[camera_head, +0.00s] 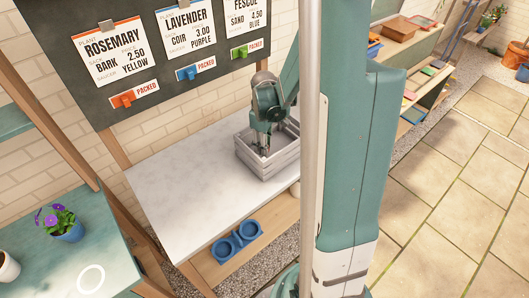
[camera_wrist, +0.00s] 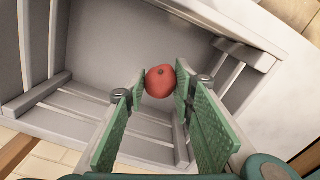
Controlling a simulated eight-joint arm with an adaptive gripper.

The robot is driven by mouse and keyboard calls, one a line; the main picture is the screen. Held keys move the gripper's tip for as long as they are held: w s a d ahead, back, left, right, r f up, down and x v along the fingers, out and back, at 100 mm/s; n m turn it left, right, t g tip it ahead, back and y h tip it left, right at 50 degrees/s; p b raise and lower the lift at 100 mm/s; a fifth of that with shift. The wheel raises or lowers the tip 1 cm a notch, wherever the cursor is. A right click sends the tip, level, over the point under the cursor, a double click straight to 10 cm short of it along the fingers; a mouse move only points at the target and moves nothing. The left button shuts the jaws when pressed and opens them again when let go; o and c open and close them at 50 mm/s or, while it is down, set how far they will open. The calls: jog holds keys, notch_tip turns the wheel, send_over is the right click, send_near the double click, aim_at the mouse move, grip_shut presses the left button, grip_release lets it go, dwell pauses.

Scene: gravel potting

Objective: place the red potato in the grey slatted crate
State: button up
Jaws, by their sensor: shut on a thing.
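The red potato (camera_wrist: 160,81) is between the green pads at the tips of my gripper (camera_wrist: 160,88) in the wrist view. The gripper is shut on it. Beneath them is the grey slatted crate (camera_wrist: 98,108), whose floor and slatted walls show around the potato. I cannot tell whether the potato touches the crate floor. In the head view the crate (camera_head: 277,163) stands on the pale worktop, and my gripper (camera_head: 263,150) points down into it. The potato is hidden in the head view.
The pale worktop (camera_head: 190,190) is clear left of the crate. A blue double bowl (camera_head: 235,241) sits on the lower shelf. A board with plant cards (camera_head: 110,53) stands behind. A blue pot with purple flowers (camera_head: 67,231) is on the green bench at left.

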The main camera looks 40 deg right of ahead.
jog(key=shift+f+b, duration=0.3)
jog(key=shift+f, duration=1.6)
jog(key=shift+f, duration=0.2)
jog(key=o, duration=0.9)
jog(key=shift+r, duration=0.25)
jog(key=shift+r+p, duration=1)
jog(key=shift+r, duration=4.9)
jog(key=shift+a+r, duration=0.15)
